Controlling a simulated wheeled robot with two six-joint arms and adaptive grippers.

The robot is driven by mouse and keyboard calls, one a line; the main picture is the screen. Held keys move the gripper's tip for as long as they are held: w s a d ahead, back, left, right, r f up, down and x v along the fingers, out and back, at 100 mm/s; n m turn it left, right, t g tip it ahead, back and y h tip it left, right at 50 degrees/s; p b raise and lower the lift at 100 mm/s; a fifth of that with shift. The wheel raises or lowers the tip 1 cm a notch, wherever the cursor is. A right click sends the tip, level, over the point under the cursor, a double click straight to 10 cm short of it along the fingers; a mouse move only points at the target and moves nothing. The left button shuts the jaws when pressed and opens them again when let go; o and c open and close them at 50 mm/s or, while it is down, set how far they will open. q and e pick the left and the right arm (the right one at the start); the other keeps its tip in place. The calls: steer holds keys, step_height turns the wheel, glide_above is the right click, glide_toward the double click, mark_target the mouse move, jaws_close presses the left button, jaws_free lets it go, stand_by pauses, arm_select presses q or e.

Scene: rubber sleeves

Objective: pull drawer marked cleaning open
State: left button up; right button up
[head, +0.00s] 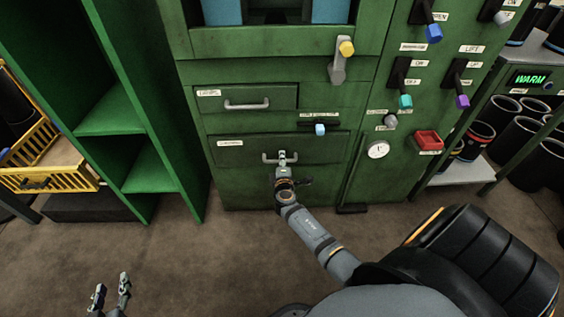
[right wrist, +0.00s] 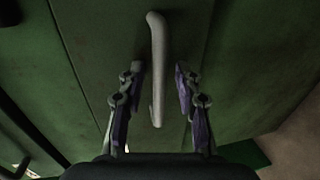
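The lower wide green drawer (head: 322,147) in the green cabinet looks shut, its front flush. Its small white label (head: 230,143) is too blurred to read surely. Its grey bar handle (head: 268,157) is partly hidden by my right gripper (head: 282,158). In the right wrist view the handle (right wrist: 157,60) lies between the two fingers of my right gripper (right wrist: 160,80), which are open with a gap on both sides. My left gripper (head: 110,292) is open and empty, low over the floor at the bottom left.
A smaller drawer (head: 275,97) with its own handle sits above. A light blue knob (head: 320,130) sticks out just above the lower drawer. A yellow-tipped lever (head: 341,62) is higher up. Green shelving (head: 150,175) stands left. The brown floor (head: 200,260) before the cabinet is clear.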

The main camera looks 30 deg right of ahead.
jaws_close()
stand_by(0.8)
